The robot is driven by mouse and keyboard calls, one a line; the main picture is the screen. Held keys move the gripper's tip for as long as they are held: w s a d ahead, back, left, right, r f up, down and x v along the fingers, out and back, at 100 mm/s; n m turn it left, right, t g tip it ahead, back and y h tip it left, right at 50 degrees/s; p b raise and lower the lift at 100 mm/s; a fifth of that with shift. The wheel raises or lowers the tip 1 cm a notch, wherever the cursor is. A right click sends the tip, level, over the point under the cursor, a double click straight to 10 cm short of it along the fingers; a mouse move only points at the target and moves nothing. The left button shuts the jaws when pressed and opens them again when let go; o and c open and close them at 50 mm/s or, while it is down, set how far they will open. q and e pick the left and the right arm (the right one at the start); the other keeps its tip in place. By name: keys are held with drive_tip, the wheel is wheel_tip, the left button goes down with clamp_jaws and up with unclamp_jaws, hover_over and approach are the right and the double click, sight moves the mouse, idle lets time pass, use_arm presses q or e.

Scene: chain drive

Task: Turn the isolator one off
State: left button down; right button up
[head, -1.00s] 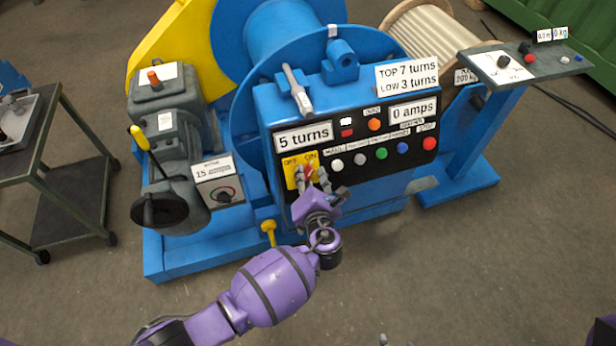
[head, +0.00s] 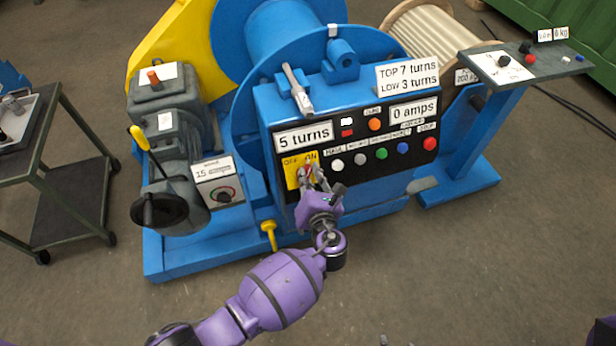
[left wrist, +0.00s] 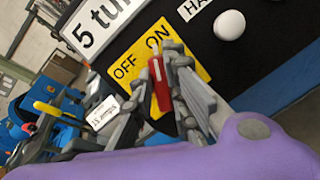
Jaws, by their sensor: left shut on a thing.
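The isolator is a yellow plate (head: 291,176) marked OFF on the left and ON on the right, at the lower left of the black control panel. It also shows in the left wrist view (left wrist: 122,52). Its red handle (left wrist: 158,88) has its upper end below the ON mark. My left gripper (head: 311,178) is at the plate with its grey fingers on both sides of the handle, shut on it. The fingers (left wrist: 172,82) cover part of the handle and plate. Two small grey tips at the head view's bottom edge may be my right gripper; its fingers are not clear.
The blue winch's panel carries coloured buttons (head: 381,154) right of the isolator. A dial box (head: 219,184) and a yellow-handled lever (head: 139,137) stand to the left. A yellow knob (head: 269,232) is below. The floor in front is clear.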

use_arm(q)
drive_tip(key=n+y+b, duration=0.1)
drive_tip(key=n, duration=0.5)
drive_tip(key=shift+a, duration=0.1)
drive_tip(key=n+y, duration=0.1)
drive_tip(key=n, duration=0.2)
drive_tip(key=shift+n+b, duration=0.3)
drive_tip(key=shift+b, duration=0.05)
drive_tip(key=n+g+y, duration=0.1)
drive_tip(key=n, duration=0.2)
drive_tip(key=shift+s+a+n+b, duration=0.1)
drive_tip(key=shift+n+b, duration=0.3)
drive_tip(key=shift+a+n+g+b, duration=0.1)
drive_tip(key=shift+n+g+b, duration=0.2)
drive_tip(key=shift+n, duration=1.3)
drive_tip(key=shift+y, duration=0.3)
